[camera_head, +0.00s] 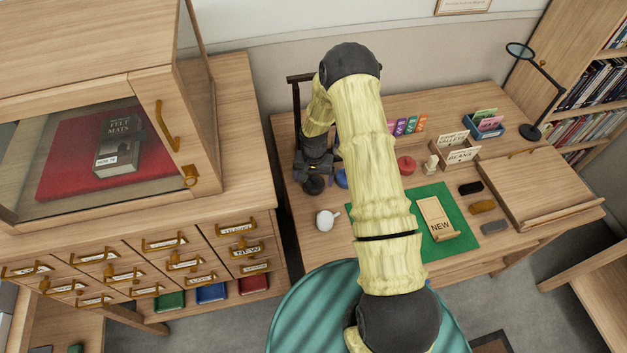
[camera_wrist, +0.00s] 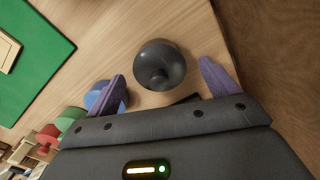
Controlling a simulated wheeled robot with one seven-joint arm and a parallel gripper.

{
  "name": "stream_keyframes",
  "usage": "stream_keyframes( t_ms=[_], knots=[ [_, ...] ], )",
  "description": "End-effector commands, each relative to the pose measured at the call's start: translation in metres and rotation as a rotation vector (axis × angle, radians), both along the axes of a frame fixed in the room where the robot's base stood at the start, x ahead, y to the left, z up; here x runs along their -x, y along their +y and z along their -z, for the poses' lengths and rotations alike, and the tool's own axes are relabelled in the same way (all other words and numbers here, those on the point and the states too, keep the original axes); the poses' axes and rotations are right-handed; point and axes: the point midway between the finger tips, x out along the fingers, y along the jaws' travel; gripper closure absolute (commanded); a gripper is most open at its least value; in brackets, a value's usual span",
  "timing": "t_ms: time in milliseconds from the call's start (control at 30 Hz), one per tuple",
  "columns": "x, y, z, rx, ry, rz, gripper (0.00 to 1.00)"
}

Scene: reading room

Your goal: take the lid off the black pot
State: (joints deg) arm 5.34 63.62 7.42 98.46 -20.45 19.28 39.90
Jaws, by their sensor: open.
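The black pot (camera_head: 314,186) stands near the left front of the desk, partly hidden under my gripper (camera_head: 314,170). In the wrist view the black pot (camera_wrist: 160,64) shows from above, round and dark, with a knob on its lid. The lid appears to be on it; the seam is hard to make out. My gripper (camera_wrist: 162,72) is open and empty, its two purple fingers to either side of the pot in that view. I cannot tell how far above the lid the fingertips are.
A blue pot (camera_head: 341,178) stands right beside the black one; a red pot (camera_head: 406,165) is farther right. A green round thing (camera_wrist: 71,118) shows in the wrist view. A cabinet (camera_head: 235,130) rises at left.

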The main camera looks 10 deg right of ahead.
Motion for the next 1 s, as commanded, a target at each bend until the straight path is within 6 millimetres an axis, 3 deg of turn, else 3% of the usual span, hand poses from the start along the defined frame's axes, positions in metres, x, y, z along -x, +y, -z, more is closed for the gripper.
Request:
stream_keyframes(
  t_ms=[500,767,1000],
  knots=[
    [-0.0004,0.0001,0.0004,0.0,-0.001,-0.001,0.13],
    [-0.0004,0.0001,0.0003,0.0,-0.001,-0.001,0.61],
    [-0.0004,0.0002,0.0002,0.0,-0.001,-0.001,0.61]
  ],
)
